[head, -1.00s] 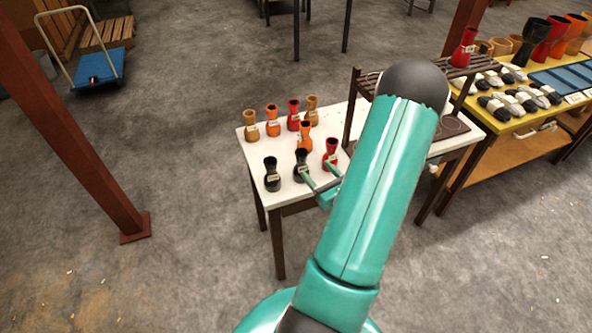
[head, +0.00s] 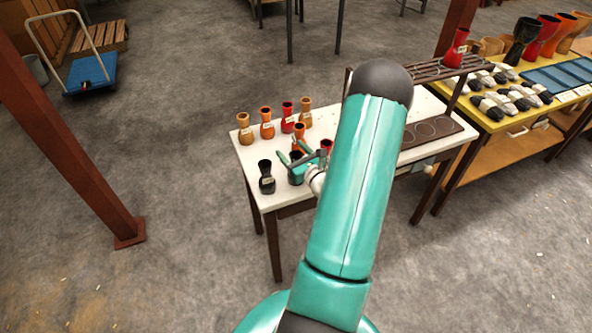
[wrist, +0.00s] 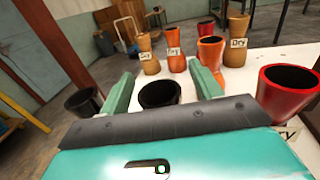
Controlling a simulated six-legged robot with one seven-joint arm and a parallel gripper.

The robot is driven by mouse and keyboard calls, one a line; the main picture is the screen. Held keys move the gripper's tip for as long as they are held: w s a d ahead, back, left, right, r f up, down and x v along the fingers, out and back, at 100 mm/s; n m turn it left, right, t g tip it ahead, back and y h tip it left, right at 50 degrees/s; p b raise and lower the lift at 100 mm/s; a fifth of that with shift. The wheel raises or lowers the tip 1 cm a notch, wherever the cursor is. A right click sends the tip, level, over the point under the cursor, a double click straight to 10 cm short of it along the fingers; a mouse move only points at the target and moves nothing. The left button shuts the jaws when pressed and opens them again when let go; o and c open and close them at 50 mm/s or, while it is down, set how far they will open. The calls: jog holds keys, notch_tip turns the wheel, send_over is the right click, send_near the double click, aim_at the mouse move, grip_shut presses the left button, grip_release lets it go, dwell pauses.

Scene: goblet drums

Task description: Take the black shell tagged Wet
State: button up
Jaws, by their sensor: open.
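Two black shells stand upright at the front left of the white table (head: 350,160). The left black shell (head: 266,178) has a tag too small to read; it shows at the left in the wrist view (wrist: 80,101). The other black shell (head: 295,174) is partly covered by my gripper (head: 293,153). In the wrist view my gripper (wrist: 164,80) is open, and this shell's rim (wrist: 160,94) shows between its fingers. Its lower part and tag are hidden. I cannot tell whether the fingers touch it.
A red shell (wrist: 287,94) stands close at right, its tag partly cut off. An orange shell (head: 299,131) and a back row of tan, orange and red shells (head: 288,115) stand behind. A slatted rack (head: 440,68) is at right.

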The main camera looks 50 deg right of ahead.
jog(key=shift+c, duration=0.2)
jog(key=c, duration=1.3)
jog(key=shift+r, duration=0.1)
